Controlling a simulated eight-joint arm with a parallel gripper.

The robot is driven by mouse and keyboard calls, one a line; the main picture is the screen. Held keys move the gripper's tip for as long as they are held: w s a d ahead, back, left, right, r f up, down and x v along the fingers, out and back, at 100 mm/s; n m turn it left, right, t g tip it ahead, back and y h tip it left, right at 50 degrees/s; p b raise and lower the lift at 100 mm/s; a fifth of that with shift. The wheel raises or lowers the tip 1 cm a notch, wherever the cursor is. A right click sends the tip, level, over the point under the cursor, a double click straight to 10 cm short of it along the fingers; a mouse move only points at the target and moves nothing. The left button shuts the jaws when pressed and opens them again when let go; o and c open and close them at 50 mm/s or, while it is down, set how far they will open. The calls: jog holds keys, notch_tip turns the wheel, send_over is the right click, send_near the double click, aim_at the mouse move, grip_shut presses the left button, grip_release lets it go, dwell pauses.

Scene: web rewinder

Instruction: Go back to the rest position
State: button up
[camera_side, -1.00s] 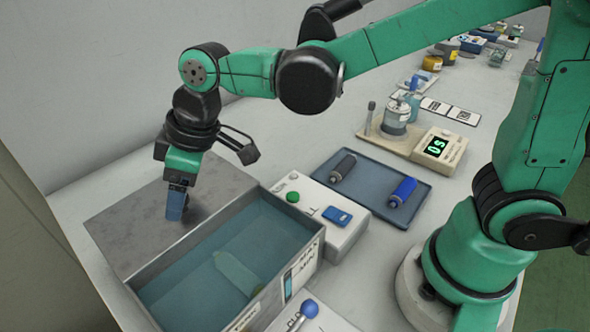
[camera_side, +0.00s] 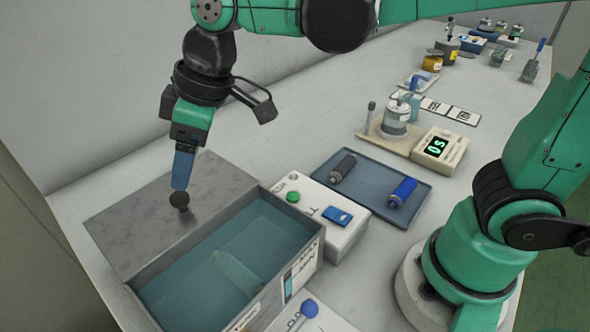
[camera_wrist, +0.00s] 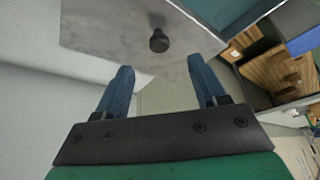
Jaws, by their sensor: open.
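My gripper (camera_side: 182,170) hangs above the grey metal lid plate at the left, with its blue fingers pointing down. In the wrist view my gripper (camera_wrist: 163,88) has its two blue fingers well apart, with nothing between them. A small black knob (camera_side: 180,201) stands on the grey lid (camera_side: 135,225), just below the fingertips in the side view. In the wrist view the knob (camera_wrist: 159,41) shows ahead of the fingers, clear of both.
Beside the lid is an open tank (camera_side: 165,297) of bluish liquid with a pale piece inside. A control box (camera_side: 335,232) with a green button stands right of it. A dark tray (camera_side: 358,172) holds two cylinders. A scale (camera_side: 438,149) stands behind.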

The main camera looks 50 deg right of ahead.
jog(key=d+m, duration=0.1)
jog(key=d, duration=0.1)
jog(key=s+d+m+t, duration=0.1)
jog(key=d, duration=0.2)
jog(key=s+d+m+t+h, duration=0.1)
jog(key=d+m, duration=0.1)
jog(key=d, duration=0.1)
jog(key=shift+f, duration=0.35)
jog(key=s+d+f+m+t+h, duration=0.2)
jog(key=d+m, duration=0.3)
jog(key=d, duration=0.3)
jog(key=shift+s+f, duration=0.5)
jog(key=shift+s, duration=0.25)
